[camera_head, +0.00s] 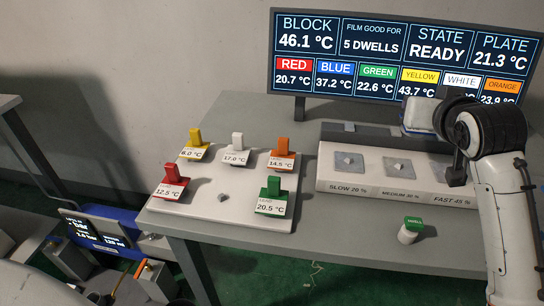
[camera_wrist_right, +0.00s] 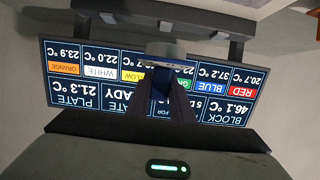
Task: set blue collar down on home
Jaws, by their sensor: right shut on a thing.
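My right gripper (camera_head: 456,174) is above the right end of the white three-station block, near the label FAST 45 %. It is shut on a dark blue piece, which I take as the blue collar (camera_wrist_right: 162,84), seen partly between the jaws in the right wrist view. A white board (camera_head: 205,206) on the table carries yellow, white, orange, red and green collars. A bare small grey peg (camera_head: 222,197) stands at its front middle; no label marks it as home. My left gripper is not in view.
A green-topped white cylinder (camera_head: 410,231) stands at the table's front. A wide monitor (camera_head: 400,56) rises behind. The grey table (camera_head: 340,235) is clear between board and cylinder. A blue-framed device (camera_head: 100,235) sits lower left.

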